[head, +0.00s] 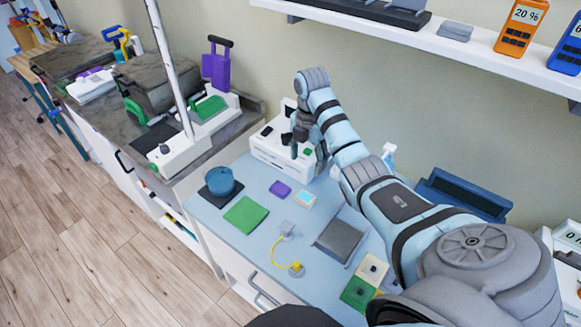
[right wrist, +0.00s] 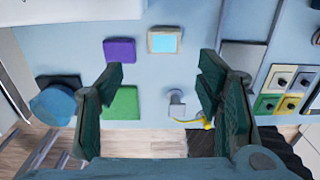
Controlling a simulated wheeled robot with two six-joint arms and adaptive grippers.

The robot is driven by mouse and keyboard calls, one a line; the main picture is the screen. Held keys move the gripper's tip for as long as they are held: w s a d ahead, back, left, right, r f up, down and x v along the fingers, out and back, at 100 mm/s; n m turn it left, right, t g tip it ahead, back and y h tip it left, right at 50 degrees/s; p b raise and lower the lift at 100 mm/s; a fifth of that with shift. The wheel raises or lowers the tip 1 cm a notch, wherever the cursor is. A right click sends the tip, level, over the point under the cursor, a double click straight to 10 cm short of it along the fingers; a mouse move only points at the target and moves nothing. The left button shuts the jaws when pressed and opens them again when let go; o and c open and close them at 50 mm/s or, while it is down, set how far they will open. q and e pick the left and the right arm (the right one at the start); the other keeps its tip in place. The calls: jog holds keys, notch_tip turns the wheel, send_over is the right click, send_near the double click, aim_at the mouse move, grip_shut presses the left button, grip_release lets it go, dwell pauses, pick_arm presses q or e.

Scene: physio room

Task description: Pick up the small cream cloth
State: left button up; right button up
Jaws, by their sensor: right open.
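A small cream square (head: 299,204) with a pale blue middle lies flat on the light blue tabletop. It also shows in the right wrist view (right wrist: 152,47), near the top middle. I cannot tell whether the blue middle is part of the cloth or a separate thing on it. My right gripper (head: 298,143) is above the back of the table, by the white device. In the right wrist view its two dark green fingers (right wrist: 161,68) are wide apart with nothing between them. The cream square lies beyond the fingertips, roughly centred between them. My left gripper is not in view.
A purple cloth (head: 280,188) and a green cloth (head: 246,214) lie nearby. A blue pot (head: 220,181), a grey flat pad (head: 341,240), a small white piece with a yellow cord (head: 287,229) and a white device (head: 272,156) surround them. A shelf (head: 440,52) hangs behind.

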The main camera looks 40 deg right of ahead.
notch_tip(320, 180, down, 3)
jog(key=b, duration=0.1)
send_over(307, 195)
jog(key=f, duration=0.5)
jog(key=shift+s+a+f, duration=0.1)
jog(key=shift+s+f, duration=0.1)
jog(key=shift+f, duration=0.2)
jog(key=f, duration=0.3)
jog(key=w+f+b, duration=0.1)
jog(key=f, duration=0.1)
jog(key=shift+f, duration=0.25)
jog(key=shift+s+r, duration=0.15)
jog(key=shift+s, duration=0.1)
jog(key=shift+c, duration=0.4)
jog(key=shift+s, duration=0.1)
jog(key=c, duration=0.3)
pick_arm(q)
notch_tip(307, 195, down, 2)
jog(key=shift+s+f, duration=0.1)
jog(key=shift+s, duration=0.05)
pick_arm(e)
jog(key=c, duration=0.4)
jog(key=shift+r, duration=0.15)
